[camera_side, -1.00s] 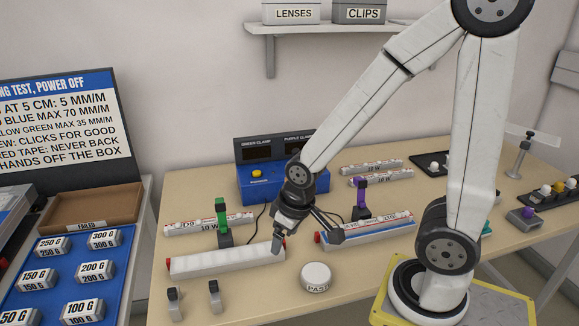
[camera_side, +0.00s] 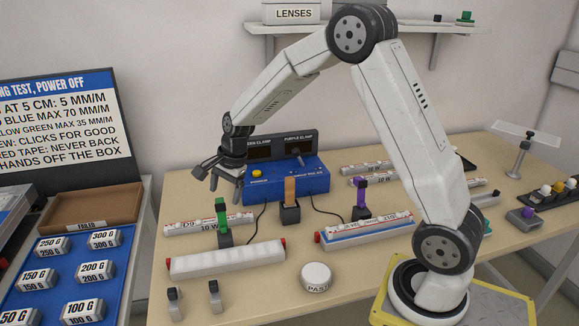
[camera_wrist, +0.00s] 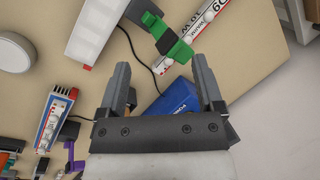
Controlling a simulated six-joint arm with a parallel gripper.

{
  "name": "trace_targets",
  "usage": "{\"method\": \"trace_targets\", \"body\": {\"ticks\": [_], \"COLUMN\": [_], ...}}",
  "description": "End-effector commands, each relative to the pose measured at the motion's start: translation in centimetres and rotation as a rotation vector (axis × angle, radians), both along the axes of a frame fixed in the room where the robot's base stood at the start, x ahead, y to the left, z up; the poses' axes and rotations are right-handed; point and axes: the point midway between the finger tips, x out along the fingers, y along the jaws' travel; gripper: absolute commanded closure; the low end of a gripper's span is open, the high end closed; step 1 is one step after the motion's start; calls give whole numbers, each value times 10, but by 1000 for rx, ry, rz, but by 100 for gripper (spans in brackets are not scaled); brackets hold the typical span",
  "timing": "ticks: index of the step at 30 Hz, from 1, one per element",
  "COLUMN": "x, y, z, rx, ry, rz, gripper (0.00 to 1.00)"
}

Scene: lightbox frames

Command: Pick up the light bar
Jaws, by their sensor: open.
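My gripper (camera_side: 206,178) is open and empty, raised above the back left of the table. The wrist view shows its two fingers (camera_wrist: 160,66) apart. A white light bar with red ends (camera_side: 228,258) lies at the front left and also shows in the wrist view (camera_wrist: 96,28). Behind it, a bar marked D9, 10 W (camera_side: 185,226) lies by an upright green clamp (camera_side: 222,216). A blue-and-white bar with a red end (camera_side: 365,231) lies to the right, by a purple clamp (camera_side: 360,205). I cannot tell which bar is meant.
A blue control box (camera_side: 305,178) stands at the back, with cables in front. A tan piece stands in a dark holder (camera_side: 290,212). A round white pot (camera_side: 316,276) and two small grey posts (camera_side: 214,297) are at the front. More 10 W bars (camera_side: 372,168) lie behind.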

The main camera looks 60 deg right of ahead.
Motion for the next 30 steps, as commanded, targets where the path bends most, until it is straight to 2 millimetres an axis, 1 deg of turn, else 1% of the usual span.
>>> {"method": "trace_targets", "body": {"ticks": [1,3,9,15,21,26,30], "x": [11,25,60,83,92,92,92], "y": [-6,-12,-30,-44,-50,-50,-50], "z": [-2,-4,-8,-13,-14,-14,-20], "rx": [31,75,196,291,332,335,333], "ry": [9,23,64,103,120,122,123], "rz": [-80,-192,-483,-696,-784,-791,-789], "gripper": [15,15,15,15,15,15,15]}}
